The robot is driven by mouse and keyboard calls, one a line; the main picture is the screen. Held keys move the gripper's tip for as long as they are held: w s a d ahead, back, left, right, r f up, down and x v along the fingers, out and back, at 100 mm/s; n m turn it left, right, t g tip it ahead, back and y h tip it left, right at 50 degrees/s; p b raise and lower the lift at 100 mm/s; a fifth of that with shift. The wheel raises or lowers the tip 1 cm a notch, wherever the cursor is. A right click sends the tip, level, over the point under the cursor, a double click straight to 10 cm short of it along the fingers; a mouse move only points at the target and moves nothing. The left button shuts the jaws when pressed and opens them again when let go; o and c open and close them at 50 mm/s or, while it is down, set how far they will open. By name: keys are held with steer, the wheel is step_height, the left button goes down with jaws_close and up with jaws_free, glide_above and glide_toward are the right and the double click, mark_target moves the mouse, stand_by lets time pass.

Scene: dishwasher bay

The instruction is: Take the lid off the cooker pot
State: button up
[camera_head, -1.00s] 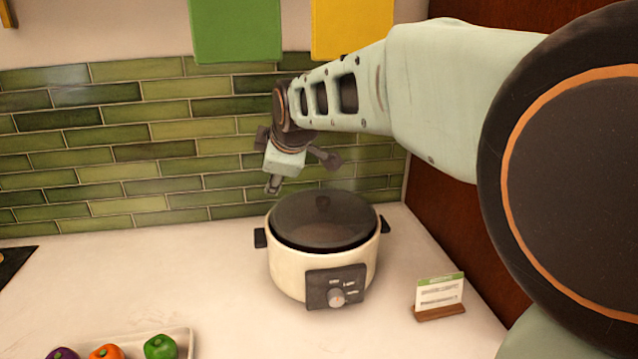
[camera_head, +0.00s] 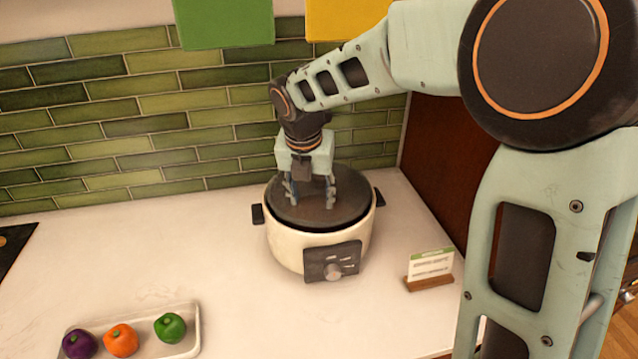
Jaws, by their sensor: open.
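The cooker pot (camera_head: 292,249) is cream-coloured, with dark side handles and a dark front panel with a knob. It stands upright on the white counter. Its dark round lid (camera_head: 345,213) rests on the pot. My gripper (camera_head: 311,200) points down over the lid, fingers apart on either side of the lid's middle. The lid's knob is hidden behind the gripper. I cannot tell whether the fingertips touch the lid.
A white tray (camera_head: 193,345) with a purple, an orange and a green vegetable lies at the front left. A small card on a wooden stand (camera_head: 430,282) is right of the pot. A green tiled wall (camera_head: 130,120) is behind.

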mark_target(319, 177)
steer(key=w, duration=0.2)
steer(key=w+d+p, duration=0.1)
steer(key=w, duration=0.2)
steer(key=w+p, duration=0.1)
steer(key=w, duration=0.2)
steer(key=shift+w+d, duration=0.1)
steer(key=shift+d, duration=0.15)
steer(key=shift+w+f, duration=0.25)
steer(key=shift+f, duration=0.35)
steer(key=shift+r, duration=0.1)
jaws_close()
